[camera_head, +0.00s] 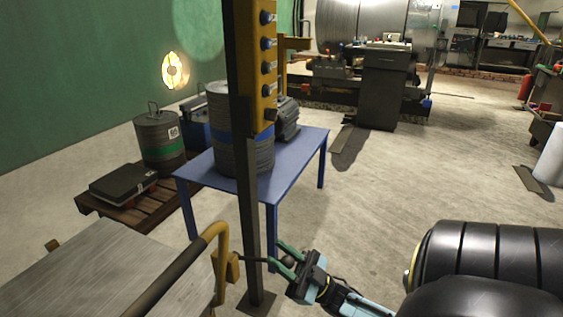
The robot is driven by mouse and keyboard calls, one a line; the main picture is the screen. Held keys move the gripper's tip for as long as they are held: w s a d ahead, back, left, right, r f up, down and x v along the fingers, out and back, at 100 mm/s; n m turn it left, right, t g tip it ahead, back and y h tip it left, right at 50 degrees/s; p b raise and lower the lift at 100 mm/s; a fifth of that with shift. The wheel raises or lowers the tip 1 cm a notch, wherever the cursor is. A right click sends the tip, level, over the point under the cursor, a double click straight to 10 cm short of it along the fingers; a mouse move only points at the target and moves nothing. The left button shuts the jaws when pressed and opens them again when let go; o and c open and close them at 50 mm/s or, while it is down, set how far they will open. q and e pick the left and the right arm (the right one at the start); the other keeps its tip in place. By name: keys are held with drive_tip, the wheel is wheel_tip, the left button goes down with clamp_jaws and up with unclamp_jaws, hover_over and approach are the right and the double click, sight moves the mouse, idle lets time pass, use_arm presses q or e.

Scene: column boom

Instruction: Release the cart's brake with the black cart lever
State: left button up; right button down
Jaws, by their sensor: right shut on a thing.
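The cart (90,280) has a grey flat top and stands at the lower left. Its yellow handle frame (222,245) carries a dark grip bar. The thin black cart lever (254,260) sticks out to the right from a small yellow block on the handle frame. It passes by the foot of the dark post. My right gripper (281,258), with green fingers, comes in from the lower right and is shut on the lever's outer end, which the fingers partly hide. My left gripper is not in view.
A dark post (251,220) with a yellow button box (265,60) stands close beside the lever and gripper. A blue table (300,160) with a grey drum (240,140) is behind it. A pallet (150,205) lies at left. Open floor (400,180) extends to the right.

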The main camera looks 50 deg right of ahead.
drive_tip(key=shift+s, duration=0.1)
drive_tip(key=c, duration=1.4)
unclamp_jaws()
drive_tip(key=shift+s, duration=0.1)
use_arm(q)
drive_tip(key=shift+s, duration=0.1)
use_arm(e)
drive_tip(key=shift+s+d+f, duration=0.2)
drive_tip(key=shift+f, duration=0.2)
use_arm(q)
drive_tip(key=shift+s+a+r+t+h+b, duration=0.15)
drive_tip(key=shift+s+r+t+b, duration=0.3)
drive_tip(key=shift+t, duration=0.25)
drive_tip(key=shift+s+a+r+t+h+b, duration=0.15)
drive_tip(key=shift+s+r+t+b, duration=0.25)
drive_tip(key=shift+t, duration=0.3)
use_arm(e)
drive_tip(key=shift+v, duration=6.25)
